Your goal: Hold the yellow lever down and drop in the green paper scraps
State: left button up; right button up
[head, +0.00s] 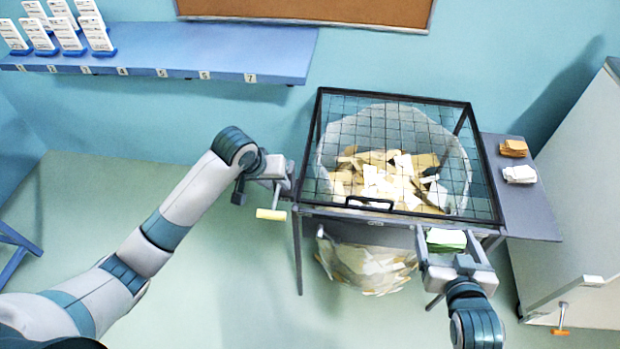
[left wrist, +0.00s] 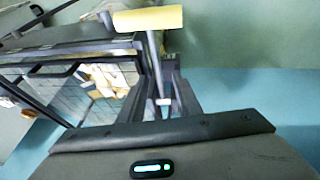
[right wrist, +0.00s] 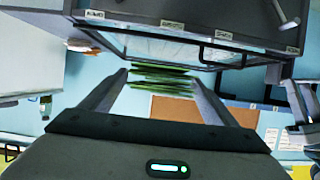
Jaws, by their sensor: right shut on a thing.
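The yellow lever (head: 270,214) sticks out at the left front side of the bin frame. My left gripper (head: 281,180) is just above it in the head view. In the left wrist view the lever's yellow handle (left wrist: 148,20) shows beyond the fingers (left wrist: 164,85), which stand slightly apart; I cannot tell whether they touch it. My right gripper (head: 445,250) is shut on the green paper scraps (head: 446,237), in front of the bin's right front edge. The stack's layered edges (right wrist: 162,80) show between its fingers. The black mesh lid (head: 345,130) lies over the bin.
Below the mesh, a clear bag (head: 458,160) holds brown and white scraps (head: 385,180). A side shelf (head: 535,220) on the right carries an orange stack (head: 513,147) and a white stack (head: 520,173). A grey cabinet (head: 580,200) stands at the far right.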

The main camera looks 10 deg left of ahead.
pick_arm(q)
grip_shut()
